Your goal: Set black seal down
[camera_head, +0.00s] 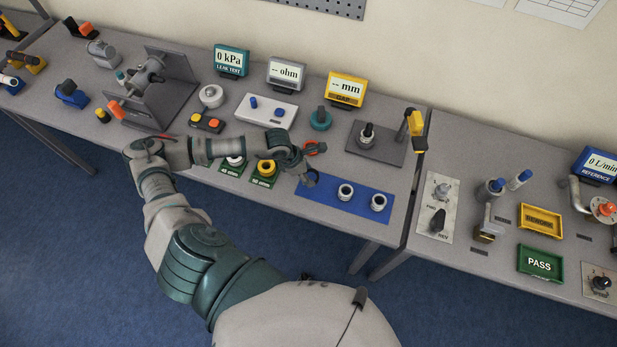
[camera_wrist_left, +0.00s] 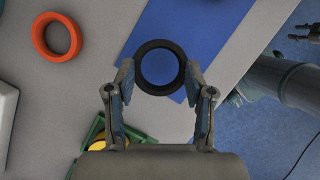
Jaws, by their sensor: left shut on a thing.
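The black seal (camera_wrist_left: 160,44) is a ring held between the two fingertips of my left gripper (camera_wrist_left: 160,78) in the left wrist view. In the head view the black seal (camera_head: 313,180) shows at the end of my left gripper (camera_head: 306,168), by the left end of the blue mat (camera_head: 318,203). The blue mat (camera_wrist_left: 215,25) lies beneath and around the seal in the wrist view. I cannot tell the exact gap between seal and mat.
Two pale cylindrical parts with dark openings, one (camera_head: 345,192) and another (camera_head: 378,202), stand on the mat's right part. An orange ring (camera_wrist_left: 39,37) lies on the table behind the gripper. Green trays (camera_head: 262,181) lie left of the mat. The table's front edge is close.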

